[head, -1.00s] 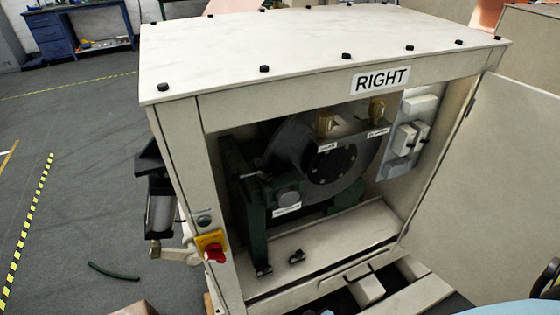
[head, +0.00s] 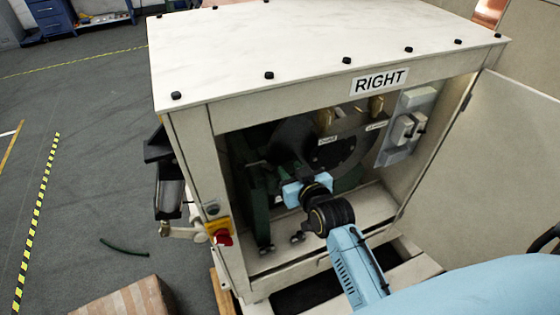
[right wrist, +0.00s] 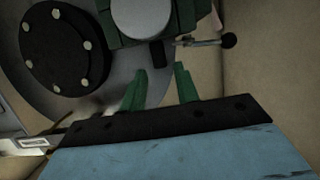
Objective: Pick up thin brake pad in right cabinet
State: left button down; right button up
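Two small brass-coloured pieces, which look like the brake pads, stand on a shelf inside the cabinet marked RIGHT (head: 235,108). One is at the left (head: 326,121) and one at the right (head: 377,106). Each has a white label that I cannot read, so I cannot tell which is thin. My right gripper (head: 294,190) is inside the cabinet opening, below and left of the pads, in front of the brake disc. In the right wrist view its two green fingers (right wrist: 158,82) are spread with nothing between them. My left gripper is out of view.
The bolted disc hub (right wrist: 66,48) and green caliper with grey cylinder (right wrist: 143,18) lie ahead of the fingers. A lever with a black knob (right wrist: 228,40) is beside them. The cabinet door (head: 500,150) stands open at the right. A red switch (head: 224,238) is on the left post.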

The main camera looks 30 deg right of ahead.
aim_at(282, 158)
jog(key=shift+x, duration=3.5)
jog(key=shift+d, duration=0.1)
grip_shut()
